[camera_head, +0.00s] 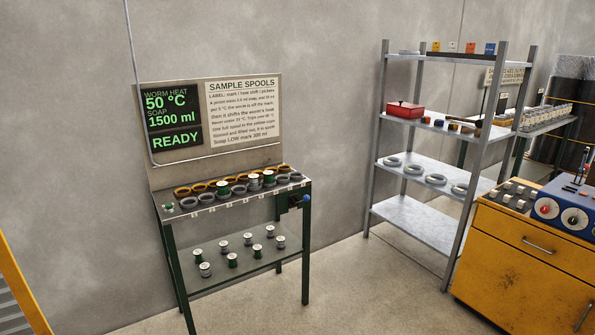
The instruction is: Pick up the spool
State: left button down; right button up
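Several small spools with white tops and green or grey windings are at the sample table. Some stand upright on the lower shelf, such as a green spool (232,260) and a grey spool (205,270). Others stand on the table top among rings, such as a green spool (223,188) and a grey spool (254,182). Which spool is meant cannot be told. Neither of my grippers shows in the head view.
The sample table (242,203) stands against the wall under a sign board (243,117) and a green-lit display (170,120). A metal shelf rack (412,215) and a yellow cabinet (525,265) stand at right. The floor (350,290) between them is clear.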

aim_at(268, 175)
jog(key=i+l+z, duration=0.15)
jog(key=i, duration=0.8)
jog(key=i+l+z, duration=0.1)
jog(key=i, duration=0.8)
jog(key=l, duration=0.1)
